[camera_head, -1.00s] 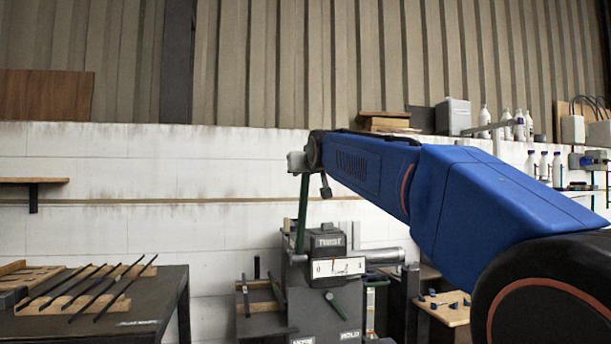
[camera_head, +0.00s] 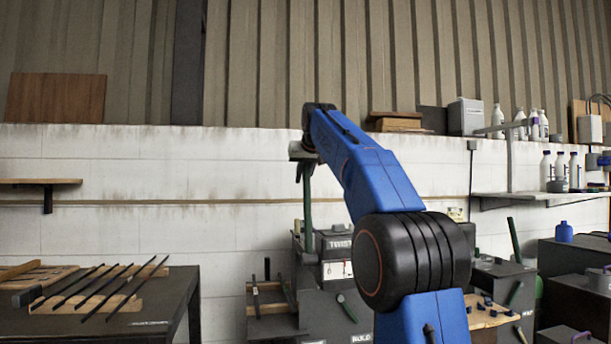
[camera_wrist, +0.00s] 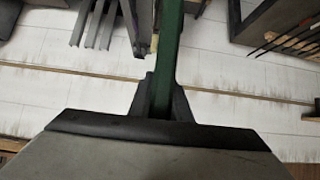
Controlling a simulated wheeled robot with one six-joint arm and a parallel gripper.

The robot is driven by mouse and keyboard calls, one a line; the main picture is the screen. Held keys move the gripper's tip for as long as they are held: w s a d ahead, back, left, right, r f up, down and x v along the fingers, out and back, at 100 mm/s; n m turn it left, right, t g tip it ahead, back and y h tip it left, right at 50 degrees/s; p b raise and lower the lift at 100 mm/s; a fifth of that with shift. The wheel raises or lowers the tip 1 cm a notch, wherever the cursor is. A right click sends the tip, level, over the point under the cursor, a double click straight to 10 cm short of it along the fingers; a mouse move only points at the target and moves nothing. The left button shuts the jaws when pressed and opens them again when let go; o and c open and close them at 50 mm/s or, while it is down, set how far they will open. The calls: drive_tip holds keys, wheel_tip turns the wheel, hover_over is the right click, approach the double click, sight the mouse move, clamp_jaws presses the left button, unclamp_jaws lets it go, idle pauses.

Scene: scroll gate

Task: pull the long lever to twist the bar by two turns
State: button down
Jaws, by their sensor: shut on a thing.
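The long green lever (camera_head: 308,212) stands nearly upright at the left side of the grey machine marked TWIST (camera_head: 338,243). My gripper (camera_head: 303,170) is at the lever's top end. In the wrist view the dark fingers (camera_wrist: 163,98) are shut on the green lever (camera_wrist: 169,38), one on each side of it. A white dial plate (camera_head: 337,270) sits on the machine's front, partly behind my arm; its reading is too small to tell. My arm covers the machine's right side, and I cannot make out the bar.
A short green lever (camera_head: 346,307) sticks out low on the machine's front. A dark table (camera_head: 165,315) with several rods on wooden rests stands at left. At right are another grey machine (camera_head: 500,280), a wooden board with blue pieces (camera_head: 485,318) and a bottle shelf (camera_head: 540,197).

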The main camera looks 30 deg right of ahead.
drive_tip(key=shift+w+d+f+g, duration=0.2)
drive_tip(key=shift+w+f+g, duration=0.1)
drive_tip(key=shift+w, duration=0.45)
drive_tip(key=shift+w+d+f+g, duration=0.2)
drive_tip(key=shift+w+f+g, duration=0.1)
drive_tip(key=shift+w, duration=0.4)
drive_tip(key=c, duration=1.6)
unclamp_jaws()
drive_tip(key=shift+w, duration=0.2)
drive_tip(key=shift+c, duration=0.2)
drive_tip(key=shift+s, duration=0.1)
